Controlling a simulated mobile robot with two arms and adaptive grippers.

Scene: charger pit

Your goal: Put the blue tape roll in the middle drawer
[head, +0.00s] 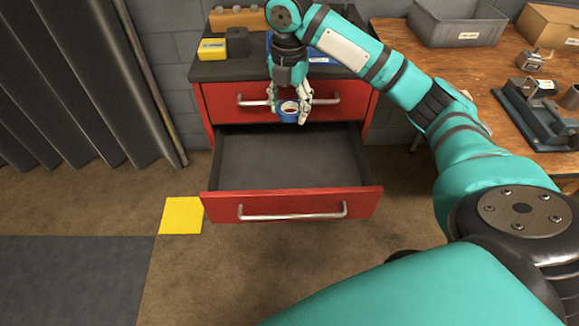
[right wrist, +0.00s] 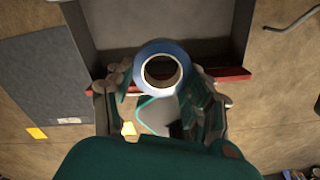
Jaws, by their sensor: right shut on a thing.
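The blue tape roll (head: 289,111) is held between the fingers of my right gripper (head: 290,104). In the right wrist view the blue tape roll (right wrist: 161,68) sits between the fingertips of the right gripper (right wrist: 160,85), its round hole showing. The gripper is shut on it, above the back part of an open drawer. The open drawer (head: 285,165) of the red cabinet (head: 238,102) is pulled out and its visible floor is empty. A shut red drawer with a metal handle is above it. My left gripper is not in view.
The cabinet's dark top (head: 215,70) carries a yellow box (head: 212,49), a dark block and a wooden block. A wooden bench (head: 480,75) with a grey bin (head: 455,25) stands to the right. A dark curtain hangs at the left. The floor before the drawer is clear.

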